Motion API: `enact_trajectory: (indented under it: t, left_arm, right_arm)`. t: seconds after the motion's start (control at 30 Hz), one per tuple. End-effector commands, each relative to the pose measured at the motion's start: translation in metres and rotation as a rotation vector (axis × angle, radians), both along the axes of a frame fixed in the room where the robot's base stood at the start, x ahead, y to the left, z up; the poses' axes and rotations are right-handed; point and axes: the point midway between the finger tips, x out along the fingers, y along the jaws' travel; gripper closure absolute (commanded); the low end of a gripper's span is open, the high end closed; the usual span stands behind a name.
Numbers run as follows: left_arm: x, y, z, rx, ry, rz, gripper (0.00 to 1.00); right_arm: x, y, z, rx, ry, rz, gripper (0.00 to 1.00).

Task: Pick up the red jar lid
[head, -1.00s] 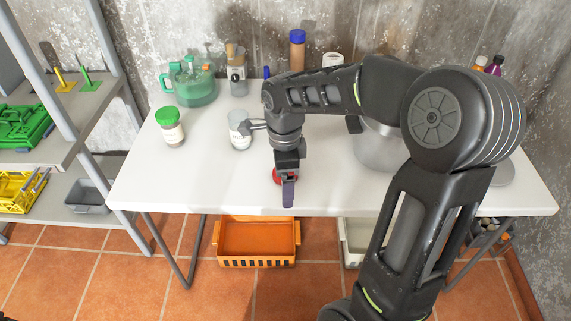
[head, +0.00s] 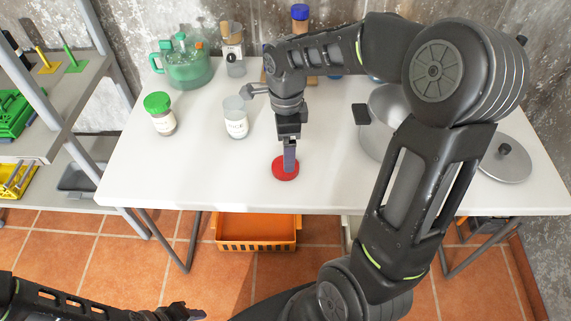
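The red jar lid (head: 284,172) lies on the white table (head: 235,180) near its front edge. My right gripper (head: 290,158) points down with its fingers over the lid's back part and hides a little of it. I see the fingers nearly edge-on, so I cannot tell the gap between them or whether they touch the lid. My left gripper (head: 190,313) is low at the bottom edge, in front of the table and far from the lid; its fingers are partly cut off.
A green-lidded jar (head: 160,114), a jar without a lid (head: 235,118) and a green teapot (head: 187,68) stand on the left half. A metal pot (head: 377,125) and its lid (head: 505,160) are right. An orange crate (head: 256,232) is below. The table left of the red lid is clear.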

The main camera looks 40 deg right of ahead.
Motion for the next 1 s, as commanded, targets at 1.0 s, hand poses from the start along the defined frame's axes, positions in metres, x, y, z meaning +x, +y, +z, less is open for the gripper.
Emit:
enact_trajectory:
  t: [1.0]
  left_arm:
    - [0.000,0.000,0.006,0.000,0.000,0.000,0.64]
  right_arm:
    - [0.000,-0.001,-0.069,0.000,0.001,0.000,0.11]
